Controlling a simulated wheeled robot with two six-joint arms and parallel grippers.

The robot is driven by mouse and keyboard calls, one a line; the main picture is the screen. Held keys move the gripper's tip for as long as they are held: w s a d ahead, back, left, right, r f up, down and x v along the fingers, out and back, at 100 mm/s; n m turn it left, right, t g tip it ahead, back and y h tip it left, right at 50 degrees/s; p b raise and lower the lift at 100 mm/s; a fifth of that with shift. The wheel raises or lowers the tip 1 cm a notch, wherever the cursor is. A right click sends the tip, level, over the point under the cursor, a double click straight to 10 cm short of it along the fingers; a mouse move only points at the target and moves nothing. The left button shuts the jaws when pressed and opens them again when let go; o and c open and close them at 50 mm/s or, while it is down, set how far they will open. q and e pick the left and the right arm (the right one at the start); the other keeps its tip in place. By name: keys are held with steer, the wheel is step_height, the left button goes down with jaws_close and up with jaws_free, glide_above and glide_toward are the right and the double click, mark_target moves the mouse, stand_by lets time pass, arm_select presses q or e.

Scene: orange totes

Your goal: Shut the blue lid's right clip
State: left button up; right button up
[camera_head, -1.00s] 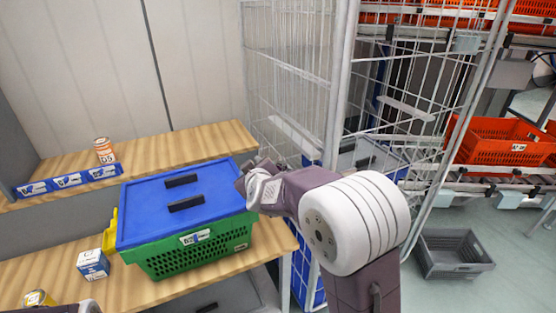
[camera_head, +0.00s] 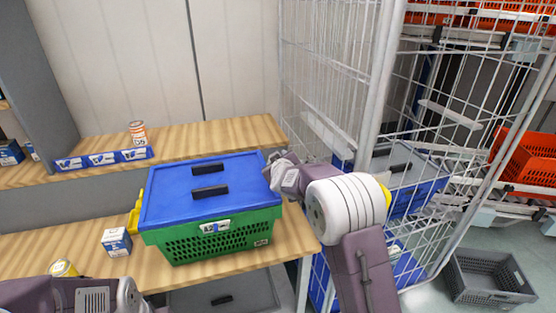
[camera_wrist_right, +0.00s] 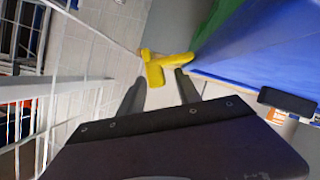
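A green crate (camera_head: 205,245) with a blue lid (camera_head: 235,171) on top stands on the wooden table. A yellow left clip (camera_head: 136,214) sticks out at the crate's left side. In the right wrist view, the yellow right clip (camera_wrist_right: 157,67) sticks out from the crate's side, beside the blue lid (camera_wrist_right: 262,45). My right gripper (camera_wrist_right: 160,80) is open, with the clip just beyond and between its fingertips; contact is unclear. In the head view the right wrist is at the lid's right edge, hiding the right clip. My left arm shows at the bottom left; its gripper is not visible.
A wire cage (camera_head: 335,90) stands close right of the table. A small white-and-blue box (camera_head: 116,242) and a yellow-topped can (camera_head: 63,268) stand left of the crate. A grey tote (camera_head: 487,276) lies on the floor.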

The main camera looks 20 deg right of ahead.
steer(key=shift+w+d+f, duration=0.1)
steer(key=shift+w+d, duration=0.1)
steer(key=shift+w, duration=0.05)
jaws_close()
steer(key=f+m+y+b, duration=0.1)
steer(key=b, duration=0.4)
steer(key=d+f+m+y+b, duration=0.1)
steer(key=m+b, duration=0.1)
steer(key=b, duration=0.4)
steer(key=d+f+m+y+b, duration=0.1)
steer(key=b, duration=0.5)
steer(key=shift+f+m, duration=0.15)
steer(key=shift+m, duration=0.15)
steer(key=shift+a+f+m+t+y+b, duration=0.4)
steer(key=shift+f+m+y+b, duration=0.65)
steer(key=shift+m+b, duration=1.55)
steer(key=shift+a+f+m+t+y+b, duration=0.35)
steer(key=shift+f+m+y+b, duration=0.75)
steer(key=shift+b, duration=2.45)
steer(key=shift+a+f+m+t+y+b, duration=0.2)
steer(key=shift+f+m+t+y+b, duration=0.7)
steer(key=shift+m+b, duration=2)
steer(key=shift+r+g+y, duration=0.25)
steer(key=shift+r+g, duration=0.05)
steer(key=shift+g, duration=0.05)
